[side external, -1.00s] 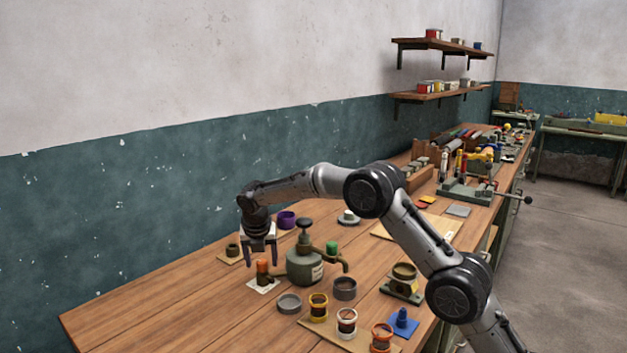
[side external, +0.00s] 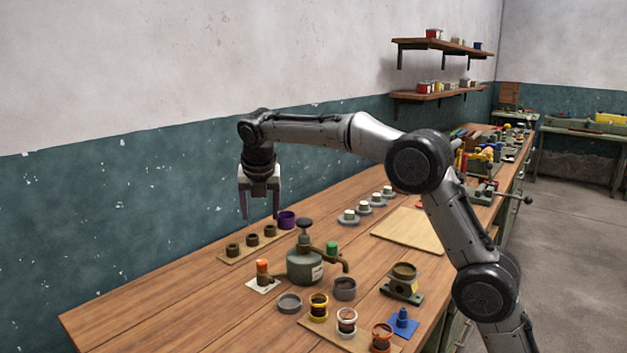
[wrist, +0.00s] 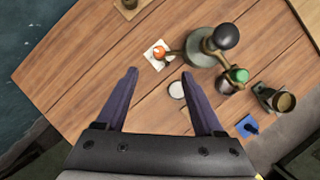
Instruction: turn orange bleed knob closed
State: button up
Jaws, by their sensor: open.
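The orange bleed knob (side external: 262,266) stands upright on a small white card on the bench, left of the green-grey pump body (side external: 304,266). The orange knob also shows in the wrist view (wrist: 159,53), beyond and between my fingers, with the pump (wrist: 205,45) just to its right. A green knob (side external: 332,248) sits on the pump's right side, above a spout. My gripper (side external: 260,214) is open and empty, pointing down, well above the bench and behind the orange knob in the side view. Its two dark fingers show apart in the wrist view (wrist: 158,75). Nothing touches the orange knob.
Close to the pump are a grey round dish (side external: 289,303), a purple ring (side external: 286,220) and a board with small dark cups (side external: 252,242). Banded jars (side external: 346,320) and a blue piece (side external: 403,321) stand at the front. Bare wood lies left of the orange knob.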

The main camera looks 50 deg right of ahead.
jog(key=s+r+m+t, duration=0.1)
jog(key=s+r+m, duration=0.2)
jog(key=s+r, duration=0.7)
jog(key=shift+s+t+y, duration=0.3)
jog(key=shift+s+y, duration=0.1)
jog(key=shift+s, duration=2.05)
jog(key=shift+d, duration=0.1)
